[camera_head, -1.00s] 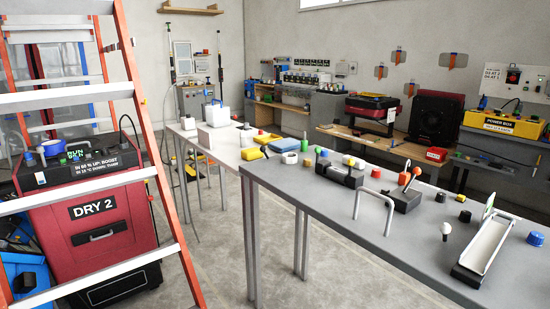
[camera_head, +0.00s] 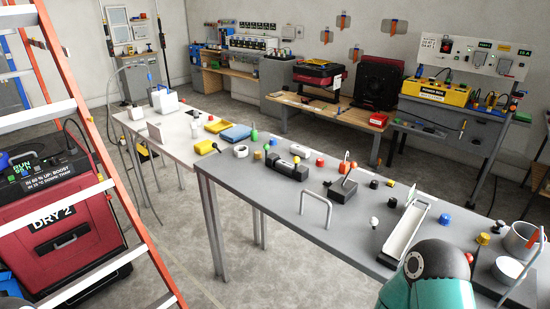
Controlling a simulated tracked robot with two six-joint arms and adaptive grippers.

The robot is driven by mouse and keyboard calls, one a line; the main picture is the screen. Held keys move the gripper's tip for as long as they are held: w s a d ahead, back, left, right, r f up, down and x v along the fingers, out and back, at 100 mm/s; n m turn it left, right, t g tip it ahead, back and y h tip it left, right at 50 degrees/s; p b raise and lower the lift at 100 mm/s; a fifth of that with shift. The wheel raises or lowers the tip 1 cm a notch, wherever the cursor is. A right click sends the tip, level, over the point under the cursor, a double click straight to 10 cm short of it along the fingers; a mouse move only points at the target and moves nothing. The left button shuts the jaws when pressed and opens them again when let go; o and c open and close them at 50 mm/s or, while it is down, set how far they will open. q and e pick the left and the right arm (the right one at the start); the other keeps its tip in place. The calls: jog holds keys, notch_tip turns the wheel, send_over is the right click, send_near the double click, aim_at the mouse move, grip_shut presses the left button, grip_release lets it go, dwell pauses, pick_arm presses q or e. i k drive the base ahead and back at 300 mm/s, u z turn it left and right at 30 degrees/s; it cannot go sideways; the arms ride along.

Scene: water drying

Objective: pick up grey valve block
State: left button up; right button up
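On the grey table stand two dark blocks. One is a long dark block (camera_head: 287,166) with a light grey piece at its end, near the table's back edge. The other is a dark grey block (camera_head: 341,192) with a lever and an orange knob, nearer the middle. I cannot tell for sure which is the grey valve block. Neither gripper is in view. A teal and dark grey part of my own arm shows at the lower right, over the table's front edge.
An orange ladder (camera_head: 110,200) and red DRY 2 unit (camera_head: 75,236) stand left. Floor between is clear.

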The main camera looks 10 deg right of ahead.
aim_at(286, 167)
jog(key=k, duration=0.6)
jog(key=u, duration=0.55)
jog(key=i, duration=1.55)
jog(key=z, duration=0.65)
